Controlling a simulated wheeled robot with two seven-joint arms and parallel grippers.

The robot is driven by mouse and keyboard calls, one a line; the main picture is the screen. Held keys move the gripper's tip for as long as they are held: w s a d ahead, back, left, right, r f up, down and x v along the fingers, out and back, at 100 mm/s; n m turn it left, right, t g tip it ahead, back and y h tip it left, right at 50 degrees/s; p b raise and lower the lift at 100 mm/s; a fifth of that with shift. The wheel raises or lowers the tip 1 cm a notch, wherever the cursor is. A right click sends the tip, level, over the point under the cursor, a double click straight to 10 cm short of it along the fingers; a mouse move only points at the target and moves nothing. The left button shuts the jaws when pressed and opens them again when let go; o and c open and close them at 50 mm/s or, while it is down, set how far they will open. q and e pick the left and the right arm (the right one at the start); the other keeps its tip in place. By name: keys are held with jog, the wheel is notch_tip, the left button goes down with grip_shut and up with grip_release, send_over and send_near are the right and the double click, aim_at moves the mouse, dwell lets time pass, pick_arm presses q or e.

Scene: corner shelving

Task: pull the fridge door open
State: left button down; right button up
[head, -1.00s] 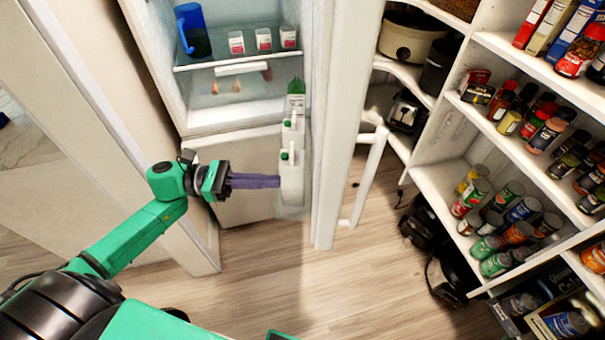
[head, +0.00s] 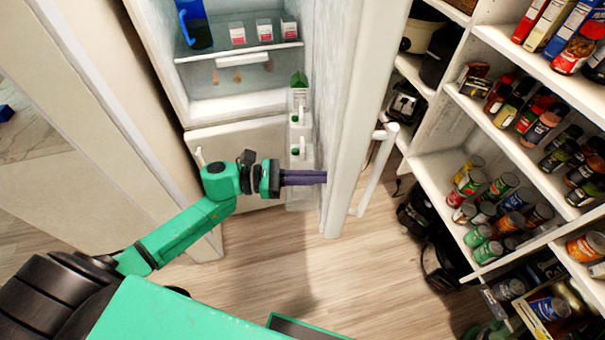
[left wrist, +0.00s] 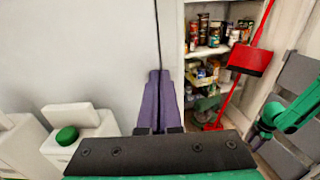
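The fridge door (head: 348,120) stands open, its inner side toward the fridge interior (head: 240,105). Its long white handle (head: 374,172) is on the outer side, facing the shelves. My left gripper (head: 325,178) has its purple fingers together and empty, pointing right at the inner side of the door near its lower part. In the left wrist view the fingers (left wrist: 158,100) lie against or very near the pale door surface; I cannot tell whether they touch. The handle is not between them.
White bottles and a green-topped carton (head: 299,90) sit in the door's inner racks beside my gripper. Shelves of cans and jars (head: 500,190) stand to the right, with dark bags (head: 440,250) on the floor below. The wooden floor (head: 290,270) in front is clear.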

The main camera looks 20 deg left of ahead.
pick_arm(q)
jog(key=w+d+n+t+y+b, duration=0.1)
jog(key=w+d, duration=0.4)
jog(key=d, duration=0.6)
jog(key=w+d+n+t+y+b, duration=0.1)
jog(key=w+d+t, duration=0.3)
jog(key=d, duration=0.7)
jog(key=shift+w+d+r+n+y+b, duration=0.15)
jog(key=shift+w+d+n+y+b, duration=0.2)
jog(key=shift+w+n+b, duration=0.5)
jog(key=shift+a, duration=0.15)
